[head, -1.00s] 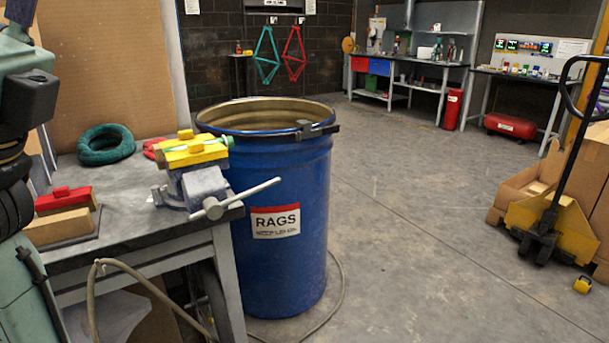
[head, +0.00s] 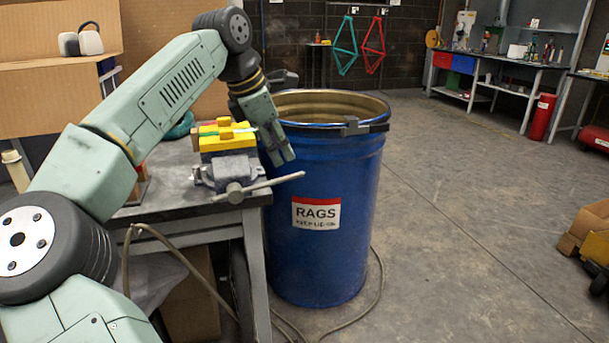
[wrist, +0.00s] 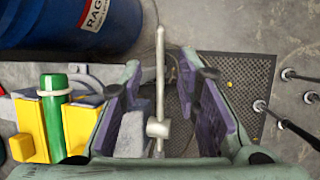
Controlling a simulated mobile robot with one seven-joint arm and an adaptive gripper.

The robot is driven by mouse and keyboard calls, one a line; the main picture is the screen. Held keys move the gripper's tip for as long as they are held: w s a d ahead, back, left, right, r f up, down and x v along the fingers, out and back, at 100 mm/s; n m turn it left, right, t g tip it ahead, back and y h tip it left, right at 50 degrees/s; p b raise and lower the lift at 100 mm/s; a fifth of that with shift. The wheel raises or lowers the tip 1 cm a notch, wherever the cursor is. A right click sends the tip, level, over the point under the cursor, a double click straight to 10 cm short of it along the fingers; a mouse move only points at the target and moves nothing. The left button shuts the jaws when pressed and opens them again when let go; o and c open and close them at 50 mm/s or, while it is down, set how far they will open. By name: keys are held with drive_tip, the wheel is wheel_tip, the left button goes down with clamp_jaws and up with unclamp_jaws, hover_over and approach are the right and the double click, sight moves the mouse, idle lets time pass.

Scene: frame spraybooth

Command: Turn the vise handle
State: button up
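The vise (head: 228,170) is grey with yellow jaw covers and is mounted at the bench's front right corner. Its handle (head: 272,183) is a pale metal bar through a round hub, sticking out past the bench, slightly raised at its right end. My gripper (head: 279,158) hangs beside the vise, pointing down, just above the handle's right part. In the wrist view the handle (wrist: 160,75) runs upright in the picture between the two spread fingers of my gripper (wrist: 163,68). The gripper is open; no finger clearly touches the bar. The depth between fingers and bar is hard to tell.
The blue rags drum (head: 330,245) stands close right of the vise and bench (head: 180,210). A hose (head: 172,245) hangs at the bench front. A dark perforated mat (wrist: 235,85) lies on the floor below. Open floor lies to the right.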

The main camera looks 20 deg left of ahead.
sight(294, 176)
drive_tip(key=p+x, duration=0.1)
drive_tip(key=x, duration=0.8)
drive_tip(key=shift+w+d+f, duration=0.1)
drive_tip(key=shift+d+f, duration=0.05)
drive_tip(key=shift+d, duration=0.05)
clamp_jaws()
idle(0.5)
